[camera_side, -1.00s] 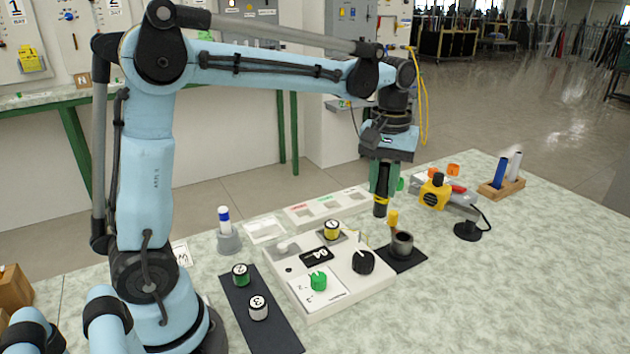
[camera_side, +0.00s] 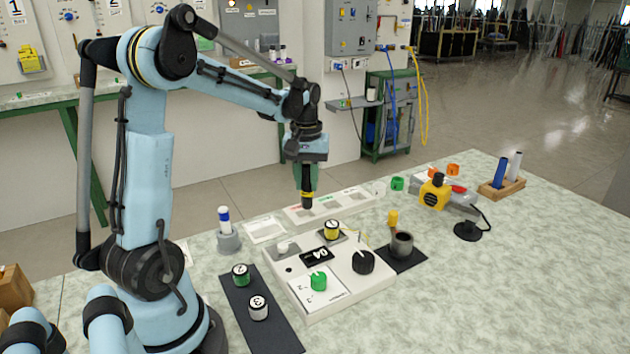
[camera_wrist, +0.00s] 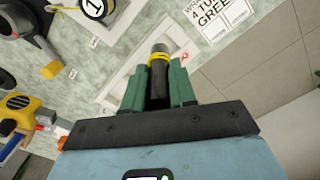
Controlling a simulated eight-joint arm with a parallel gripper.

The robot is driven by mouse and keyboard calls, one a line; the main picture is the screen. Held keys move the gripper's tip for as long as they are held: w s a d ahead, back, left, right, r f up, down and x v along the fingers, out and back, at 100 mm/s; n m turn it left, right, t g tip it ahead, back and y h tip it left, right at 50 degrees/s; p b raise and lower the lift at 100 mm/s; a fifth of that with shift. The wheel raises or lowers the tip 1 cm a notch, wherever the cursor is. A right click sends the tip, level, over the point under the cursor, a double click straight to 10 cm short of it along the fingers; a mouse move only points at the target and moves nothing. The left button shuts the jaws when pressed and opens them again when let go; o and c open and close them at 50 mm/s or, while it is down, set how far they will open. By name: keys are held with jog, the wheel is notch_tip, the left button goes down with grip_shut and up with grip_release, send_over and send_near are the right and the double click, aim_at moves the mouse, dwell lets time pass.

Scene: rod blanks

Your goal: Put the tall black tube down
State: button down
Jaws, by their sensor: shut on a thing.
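The tall black tube (camera_side: 307,202) with a yellow band hangs upright from my gripper (camera_side: 306,180). My gripper's green fingers are shut on it. In the wrist view the tube (camera_wrist: 158,72) sits between the green fingers of my gripper (camera_wrist: 158,85), its yellow band just past the fingertips. In the side view the tube's lower end is above or in front of the white tray (camera_side: 350,197) with square compartments and coloured labels. I cannot tell whether the tube's end touches the tray. The wrist view shows part of the tray (camera_wrist: 123,72) under the tube.
A white panel (camera_side: 340,293) with knobs stands in front of the tray. A yellow device (camera_side: 433,194) and a wooden rack (camera_side: 508,188) stand further right. The right of the table is mostly clear.

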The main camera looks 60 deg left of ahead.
aim_at(305, 194)
jog(key=shift+a+f, duration=0.4)
jog(key=shift+a, duration=0.15)
jog(key=shift+f, duration=1.95)
jog(key=shift+f, duration=0.15)
jog(key=c, duration=0.9)
grip_release()
